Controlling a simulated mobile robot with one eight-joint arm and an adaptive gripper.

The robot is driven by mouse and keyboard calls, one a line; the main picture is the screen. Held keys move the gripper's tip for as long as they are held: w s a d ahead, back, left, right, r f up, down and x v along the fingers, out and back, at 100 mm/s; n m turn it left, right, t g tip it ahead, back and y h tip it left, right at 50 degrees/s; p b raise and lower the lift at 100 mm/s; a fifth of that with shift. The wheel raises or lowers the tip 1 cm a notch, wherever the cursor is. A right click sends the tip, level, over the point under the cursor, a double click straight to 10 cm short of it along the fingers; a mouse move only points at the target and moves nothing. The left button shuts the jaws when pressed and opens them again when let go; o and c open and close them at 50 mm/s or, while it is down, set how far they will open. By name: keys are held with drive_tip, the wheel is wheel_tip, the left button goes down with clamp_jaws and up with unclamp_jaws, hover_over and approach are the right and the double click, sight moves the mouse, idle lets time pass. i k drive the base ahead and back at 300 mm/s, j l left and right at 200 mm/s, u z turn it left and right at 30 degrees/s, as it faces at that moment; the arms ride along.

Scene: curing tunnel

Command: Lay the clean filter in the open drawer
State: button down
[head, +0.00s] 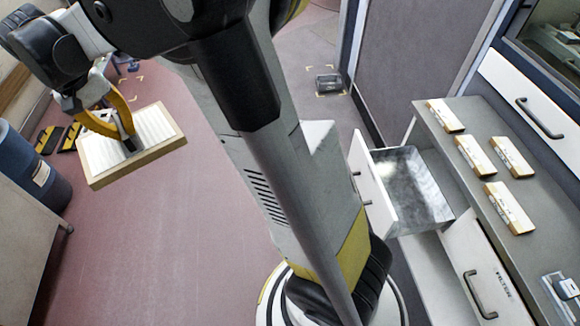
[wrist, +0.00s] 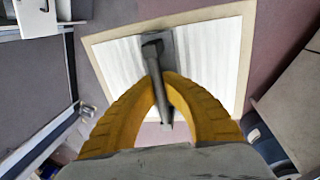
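The clean filter (head: 150,140) is a flat square panel with white pleats and a pale tan frame. In the head view it hangs at the left, slightly tilted, above the reddish floor. My gripper (head: 128,140) has yellow fingers closed on a dark grip bar at the filter's middle. In the wrist view, the filter (wrist: 215,55) lies beyond the fingertips (wrist: 160,82), its pleats looking clean. The open drawer (head: 378,186) juts from the counter unit at the right of the head view, well apart from the filter. Its visible grey metal floor is bare; my arm passes left of it.
Several small labelled boxes (head: 475,156) lie on the grey counter (head: 450,160) above the drawer. A closed front marked FILTER (head: 488,275) is below. A blue barrel (head: 35,170) stands at the far left.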

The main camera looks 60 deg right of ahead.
sight(398, 191)
drive_tip(key=z, duration=0.45)
drive_tip(key=l+z, duration=0.1)
drive_tip(key=z, duration=0.35)
drive_tip(key=k+z, duration=0.1)
drive_tip(key=z, duration=0.35)
drive_tip(key=l+z, duration=0.1)
drive_tip(key=z, duration=0.8)
drive_tip(key=l+z, duration=0.15)
drive_tip(key=z, duration=0.3)
drive_tip(key=j, duration=0.4)
drive_tip(key=i+j, duration=0.15)
drive_tip(key=j, duration=0.25)
drive_tip(key=z, duration=0.05)
